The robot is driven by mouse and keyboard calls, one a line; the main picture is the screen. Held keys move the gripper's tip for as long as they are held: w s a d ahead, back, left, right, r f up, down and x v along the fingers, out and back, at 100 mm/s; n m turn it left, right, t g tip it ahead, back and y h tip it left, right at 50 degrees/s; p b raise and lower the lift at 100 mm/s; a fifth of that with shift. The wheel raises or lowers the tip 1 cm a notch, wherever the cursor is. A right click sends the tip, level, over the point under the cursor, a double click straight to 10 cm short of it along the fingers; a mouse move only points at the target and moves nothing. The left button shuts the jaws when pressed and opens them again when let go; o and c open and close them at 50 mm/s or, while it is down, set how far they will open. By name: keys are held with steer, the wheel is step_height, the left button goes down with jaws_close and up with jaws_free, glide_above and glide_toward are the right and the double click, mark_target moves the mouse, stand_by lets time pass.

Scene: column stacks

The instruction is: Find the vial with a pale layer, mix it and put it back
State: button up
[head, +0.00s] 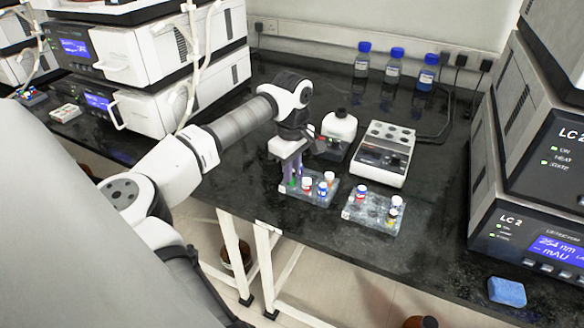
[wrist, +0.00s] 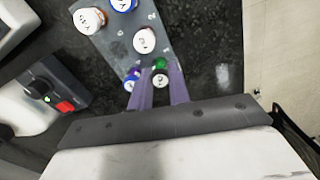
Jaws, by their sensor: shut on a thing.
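My gripper (head: 291,184) is at the left end of the left rack (head: 318,200). Its two purple fingers (wrist: 161,88) are shut on a vial with a green cap and white top (wrist: 159,78). Beside it a blue-and-purple-capped vial (wrist: 132,76) shows in the wrist view. The same rack holds a red-capped vial (head: 307,184), a blue-capped vial (head: 323,188) and an orange-capped vial (head: 329,177). The right rack (head: 375,219) holds several vials, one with a blue-and-red top (head: 361,192). I cannot make out a pale layer in any vial.
A grey-and-white device with round wells on top (head: 383,154) stands behind the racks. Three blue-capped bottles (head: 394,66) stand at the wall. Instruments flank the bench. The front right bench is clear except a blue sponge (head: 507,292).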

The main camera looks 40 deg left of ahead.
steer(key=shift+f, duration=0.4)
steer(key=o, duration=1.2)
steer(key=shift+r+p, duration=1.65)
steer(key=shift+r, duration=1.35)
